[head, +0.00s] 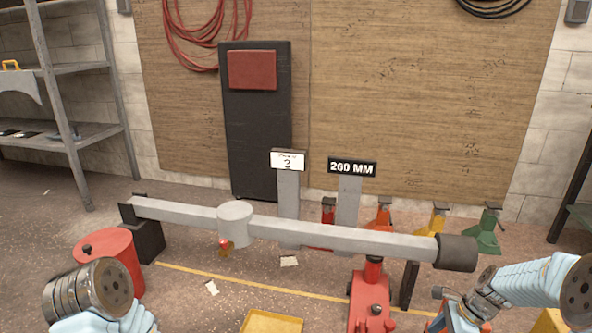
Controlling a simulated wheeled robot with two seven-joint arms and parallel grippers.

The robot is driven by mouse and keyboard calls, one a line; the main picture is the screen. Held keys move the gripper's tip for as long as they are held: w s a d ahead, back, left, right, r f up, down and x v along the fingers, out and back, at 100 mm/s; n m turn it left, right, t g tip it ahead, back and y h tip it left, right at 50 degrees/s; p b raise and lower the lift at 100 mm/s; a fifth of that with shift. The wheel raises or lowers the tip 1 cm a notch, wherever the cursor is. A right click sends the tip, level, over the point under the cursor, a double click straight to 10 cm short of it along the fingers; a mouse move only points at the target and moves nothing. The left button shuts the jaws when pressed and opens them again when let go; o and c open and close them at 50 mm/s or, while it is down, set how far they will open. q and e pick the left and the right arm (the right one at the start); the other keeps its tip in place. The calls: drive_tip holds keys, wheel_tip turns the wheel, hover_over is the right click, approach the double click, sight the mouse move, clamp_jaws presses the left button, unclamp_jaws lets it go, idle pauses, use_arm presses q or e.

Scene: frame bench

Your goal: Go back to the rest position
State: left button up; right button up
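My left arm shows at the lower left with a round metal joint; its gripper is not in the picture. My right arm comes in from the right edge, and its metal end, apparently the gripper (473,302), is at the lower right. Its fingers are too small and overlapped to tell open from shut. Nothing is clearly seen held. A long grey beam (330,234) with a round hub (235,222) runs across the middle, its right end in a dark cylinder (457,252). My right arm's end is below and in front of that cylinder.
A red canister (108,257) stands near my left arm. A red jack (371,296) stands below the beam, and a yellow tray (271,324) is at the bottom edge. A shelf (65,135) is left.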

drive_tip(key=s+a+f+n+p, duration=0.65)
drive_tip(key=a+f+n, duration=0.2)
drive_tip(key=a, duration=0.35)
use_arm(q)
wheel_tip(320, 180, up, 10)
drive_tip(key=p, duration=0.3)
drive_tip(key=shift+s+d+f, duration=0.15)
drive_tip(key=shift+s+d, duration=0.2)
drive_tip(key=shift+s, duration=0.1)
use_arm(e)
drive_tip(key=s+a+n, duration=1)
drive_tip(key=s+a, duration=0.1)
drive_tip(key=shift+s+a+r, duration=0.15)
drive_tip(key=shift+s+r, duration=0.05)
drive_tip(key=shift+s, duration=0.15)
drive_tip(key=shift+n, duration=0.25)
